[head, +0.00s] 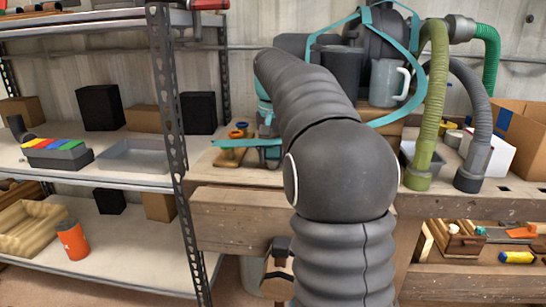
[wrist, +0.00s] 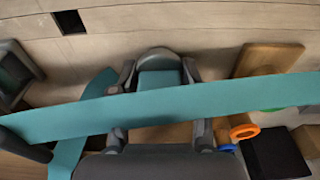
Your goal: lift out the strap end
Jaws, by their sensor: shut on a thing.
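A teal strap (wrist: 240,100) crosses the wrist view from the left edge to the right, in front of my gripper. My gripper (wrist: 158,70) is shut on a teal piece of the strap, which shows between its two fingers. In the head view my arm hides most of the gripper. There the strap (head: 385,118) runs around a dark rounded pack (head: 385,35) and down behind my arm. A flat teal length (head: 235,143) sticks out to the left of the arm, above the bench. I cannot tell where the held piece ends.
A grey mug (head: 388,82) and a dark container (head: 342,72) stand by the pack. Green and grey hoses (head: 432,100) hang at the right. Small orange and blue rings (head: 237,132) are close left of the arm. A metal shelf post (head: 170,120) stands further left.

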